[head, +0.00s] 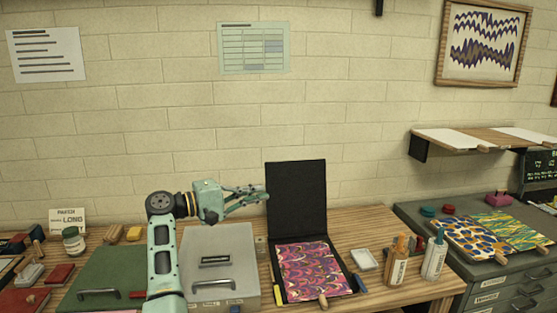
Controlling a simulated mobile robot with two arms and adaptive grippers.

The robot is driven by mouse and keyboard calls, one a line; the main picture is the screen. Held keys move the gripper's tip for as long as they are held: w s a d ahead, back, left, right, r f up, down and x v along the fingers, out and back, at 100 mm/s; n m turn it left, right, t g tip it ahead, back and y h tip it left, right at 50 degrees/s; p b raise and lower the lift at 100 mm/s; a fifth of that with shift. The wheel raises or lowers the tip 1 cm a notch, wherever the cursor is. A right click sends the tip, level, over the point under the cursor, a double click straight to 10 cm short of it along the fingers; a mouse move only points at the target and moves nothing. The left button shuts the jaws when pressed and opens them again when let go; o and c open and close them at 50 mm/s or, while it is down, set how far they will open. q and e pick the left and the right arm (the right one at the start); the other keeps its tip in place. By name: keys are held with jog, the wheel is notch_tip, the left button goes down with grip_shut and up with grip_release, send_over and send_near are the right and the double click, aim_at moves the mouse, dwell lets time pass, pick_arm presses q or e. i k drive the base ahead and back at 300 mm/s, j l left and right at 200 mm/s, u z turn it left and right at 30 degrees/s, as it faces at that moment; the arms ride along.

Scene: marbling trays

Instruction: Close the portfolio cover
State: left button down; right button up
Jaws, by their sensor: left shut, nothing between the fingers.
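The portfolio stands open on the wooden table. Its black cover (297,198) is raised nearly upright at the back. A marbled sheet (309,269) in pink, purple and yellow lies on the portfolio's base (346,272). My left gripper (266,193) is shut and empty, pointing right, at the left edge of the raised cover in the picture. I cannot tell whether it touches the cover or is in front of it. My right gripper is not in view.
A grey lidded box (218,250) stands left of the portfolio, and a green one (105,272) farther left. A white dish (363,260), an orange bottle (397,262) and a white bottle (434,256) stand to the right. A shelf (480,139) hangs upper right.

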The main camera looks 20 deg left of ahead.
aim_at(297, 204)
jog(key=i+j, duration=0.55)
jog(key=i, duration=0.15)
jog(key=i+j, duration=0.55)
jog(key=i, duration=0.15)
